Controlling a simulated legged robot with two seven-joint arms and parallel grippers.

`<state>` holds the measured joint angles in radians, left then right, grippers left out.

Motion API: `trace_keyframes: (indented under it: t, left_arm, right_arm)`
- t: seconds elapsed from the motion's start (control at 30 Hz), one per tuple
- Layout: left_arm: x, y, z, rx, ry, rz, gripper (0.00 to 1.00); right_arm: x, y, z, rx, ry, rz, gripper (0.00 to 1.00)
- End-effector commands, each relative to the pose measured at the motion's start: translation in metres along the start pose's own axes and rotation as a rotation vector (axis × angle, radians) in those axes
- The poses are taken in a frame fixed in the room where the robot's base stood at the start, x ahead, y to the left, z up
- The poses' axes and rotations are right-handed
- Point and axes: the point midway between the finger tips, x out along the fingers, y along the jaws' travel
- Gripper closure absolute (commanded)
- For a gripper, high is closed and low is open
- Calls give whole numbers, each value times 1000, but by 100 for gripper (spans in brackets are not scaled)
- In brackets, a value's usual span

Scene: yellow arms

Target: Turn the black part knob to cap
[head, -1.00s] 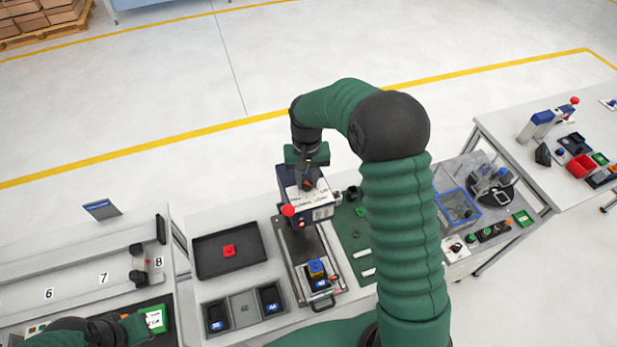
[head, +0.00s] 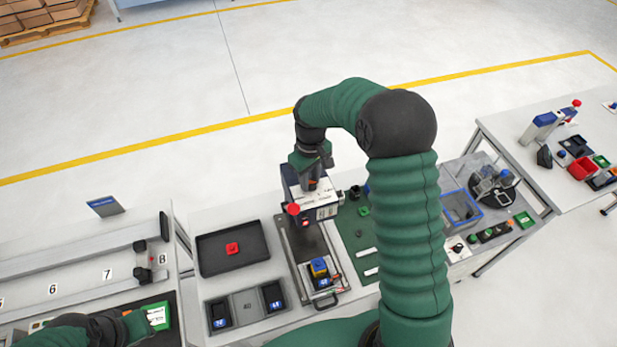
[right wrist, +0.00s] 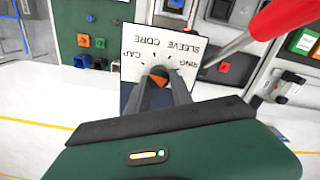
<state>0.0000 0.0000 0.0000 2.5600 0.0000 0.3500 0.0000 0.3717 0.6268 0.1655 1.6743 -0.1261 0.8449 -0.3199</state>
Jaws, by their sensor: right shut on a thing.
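The press-like machine (head: 290,182) stands at the middle of the table, with a white dial panel (head: 326,200) on top. In the right wrist view the white panel (right wrist: 172,45) shows upside down, with the words CAP, CORE, SLEEVE and RING around the dial. My right gripper (head: 313,186) is over the panel; in the wrist view its two fingers (right wrist: 160,74) are shut on the knob at the dial centre. The fingers hide most of the knob; an orange patch shows between them. Where the knob points is unclear. My left gripper (head: 135,325) is at the lower left, its fingers unclear.
A red-ball lever (head: 293,208) sticks out beside the panel. A black tray (head: 210,262) with a red part (head: 232,249) lies left of the machine. A green mat (head: 352,228) lies to the right.

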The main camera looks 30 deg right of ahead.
Motion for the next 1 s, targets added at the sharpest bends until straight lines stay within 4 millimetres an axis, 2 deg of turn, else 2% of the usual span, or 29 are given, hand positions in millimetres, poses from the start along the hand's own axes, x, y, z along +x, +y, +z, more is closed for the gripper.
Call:
trace_keyframes:
  t: [0.03,0.43,0.47,0.6,0.9,1.0]
  left_arm:
    - [0,0,0,0,0,0,80]
    - [0,0,0,0,0,0,80]
    - [0,0,0,0,0,0,80]
    - [0,0,0,0,0,0,80]
    - [1,0,0,0,0,0,80]
    - [5,0,1,0,0,0,80]
  right_arm:
    - [2,0,5,-2,-16,-4,100]
    - [2,1,6,-5,-16,-2,100]
    - [2,1,6,-5,-17,-2,69]
    - [2,1,4,-5,-12,-1,51]
    - [1,1,-1,-6,-9,0,51]
    - [-6,2,-2,-6,-5,1,51]
